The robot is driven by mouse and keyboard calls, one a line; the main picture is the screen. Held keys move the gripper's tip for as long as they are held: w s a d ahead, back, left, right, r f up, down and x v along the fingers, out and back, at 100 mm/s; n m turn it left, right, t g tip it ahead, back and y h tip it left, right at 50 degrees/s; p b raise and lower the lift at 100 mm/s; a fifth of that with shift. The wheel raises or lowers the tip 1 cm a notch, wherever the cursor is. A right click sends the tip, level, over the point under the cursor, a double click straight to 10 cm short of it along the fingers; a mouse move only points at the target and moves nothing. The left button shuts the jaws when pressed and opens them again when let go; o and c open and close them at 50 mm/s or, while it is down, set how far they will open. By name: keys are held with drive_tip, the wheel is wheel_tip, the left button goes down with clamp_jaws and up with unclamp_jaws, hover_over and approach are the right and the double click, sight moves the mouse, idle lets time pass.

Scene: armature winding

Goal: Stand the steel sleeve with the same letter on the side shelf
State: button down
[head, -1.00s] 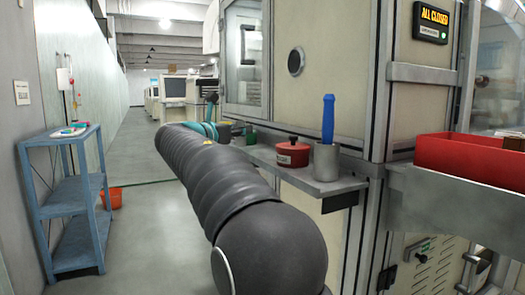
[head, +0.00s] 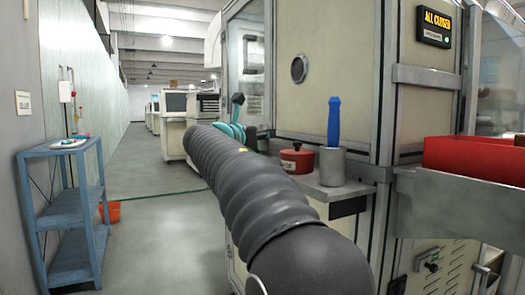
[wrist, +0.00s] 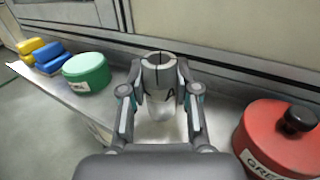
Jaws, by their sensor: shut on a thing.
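My gripper (wrist: 160,98) is shut on a grey steel sleeve (wrist: 159,72) in the wrist view. The sleeve is upright, with an open, slotted top and a dark letter A on its side. It is over or on the side shelf (wrist: 222,112), between a green tin and a red tin; I cannot tell whether its base touches. In the head view the shelf (head: 340,189) runs along the machine.
A green tin (wrist: 86,72), yellow and blue blocks (wrist: 48,56) and a red tin with a black knob (wrist: 283,138) stand on the shelf. A grey cup (head: 332,166) holds a blue-handled tool. A blue rack (head: 70,205) stands left; the aisle floor is open.

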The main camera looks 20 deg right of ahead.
sight(260, 146)
drive_tip(key=shift+f+b, duration=0.4)
drive_tip(key=shift+f, duration=1.3)
drive_tip(key=shift+f, duration=0.1)
drive_tip(key=c, duration=0.9)
unclamp_jaws()
drive_tip(key=shift+o, duration=0.2)
drive_tip(key=v, duration=1.2)
